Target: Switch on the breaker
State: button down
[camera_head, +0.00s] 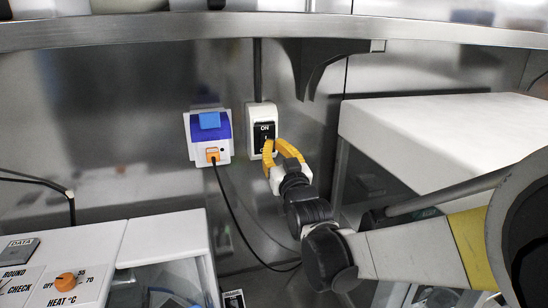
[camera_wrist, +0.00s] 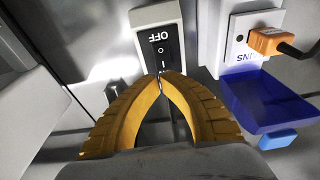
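The breaker (camera_head: 265,117) is a white box with a black rocker on the metal wall, its "ON" label at the top in the head view. In the wrist view the breaker (camera_wrist: 151,14) appears upside down, with "OFF" at the top and the black rocker (camera_wrist: 160,47) below it. My gripper (camera_head: 270,149) has yellow fingers at the lower part of the breaker. In the wrist view the tips of my gripper (camera_wrist: 160,75) meet with nothing between them, over the rocker's near end, and hide the ON label. I cannot tell whether they touch the rocker or which way it is tilted.
A white and purple socket (camera_head: 208,137) with a blue lid and an orange plug (camera_head: 213,154) sits left of the breaker. Its black cable hangs down. A metal shelf (camera_head: 200,30) runs above, and a white cabinet (camera_head: 430,125) stands to the right.

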aim_at(267, 132)
jog(key=x, duration=0.4)
jog(key=shift+r, duration=0.15)
jog(key=w+r+g+p, duration=0.1)
jog(key=p, duration=0.1)
jog(key=shift+a+p, duration=0.15)
jog(key=shift+p, duration=0.15)
jog(key=shift+f+b, duration=0.45)
jog(key=shift+s, duration=0.2)
